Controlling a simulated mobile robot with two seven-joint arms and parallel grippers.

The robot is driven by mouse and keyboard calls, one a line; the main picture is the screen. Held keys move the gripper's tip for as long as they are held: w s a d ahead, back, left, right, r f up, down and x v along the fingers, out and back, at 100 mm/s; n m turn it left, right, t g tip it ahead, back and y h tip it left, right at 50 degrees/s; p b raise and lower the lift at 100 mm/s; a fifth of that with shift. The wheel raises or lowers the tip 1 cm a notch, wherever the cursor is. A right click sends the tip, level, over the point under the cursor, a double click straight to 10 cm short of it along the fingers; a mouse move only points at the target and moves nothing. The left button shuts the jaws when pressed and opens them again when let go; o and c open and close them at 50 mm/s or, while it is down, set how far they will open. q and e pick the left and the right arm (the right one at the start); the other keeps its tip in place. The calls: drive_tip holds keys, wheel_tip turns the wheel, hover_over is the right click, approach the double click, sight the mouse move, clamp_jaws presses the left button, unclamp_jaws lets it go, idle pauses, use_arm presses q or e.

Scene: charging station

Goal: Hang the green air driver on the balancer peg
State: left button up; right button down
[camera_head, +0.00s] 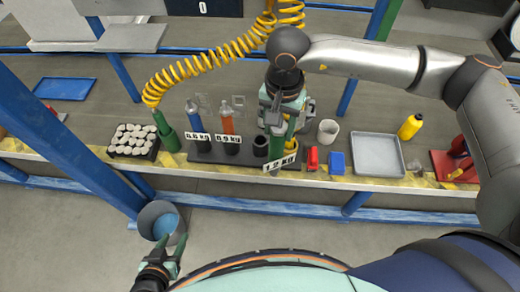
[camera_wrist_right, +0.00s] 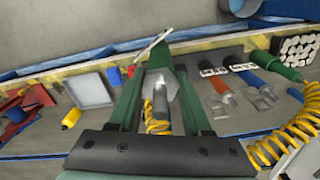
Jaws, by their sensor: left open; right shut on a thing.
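The green air driver (camera_head: 276,148) is in my right gripper (camera_head: 284,122), above the bench's front edge. Its white tag reads 1.2 KG. In the right wrist view, the driver (camera_wrist_right: 183,64) shows between the two fingers, its grey part toward the camera. My right gripper is shut on it, and my arm partly hides it in the head view. My left gripper (camera_head: 164,264) is open and empty, low in front of the bench near a grey bin (camera_head: 145,216). I cannot pick out the balancer peg in either view.
A dark rack (camera_head: 200,156) holds a blue driver (camera_head: 193,117) and an orange driver (camera_head: 227,120). A yellow coiled hose (camera_head: 205,62) runs above them to a green cylinder (camera_head: 165,131).

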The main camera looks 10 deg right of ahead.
drive_tip(key=w+a+f+m, duration=0.1)
drive_tip(key=a+f+m, duration=0.3)
drive_tip(key=a+m, duration=0.1)
drive_tip(key=shift+w+a+f+m, duration=0.2)
drive_tip(key=shift+a+f+m, duration=0.1)
drive_tip(key=shift+m, duration=0.2)
use_arm(q)
drive_tip(key=shift+r, duration=0.1)
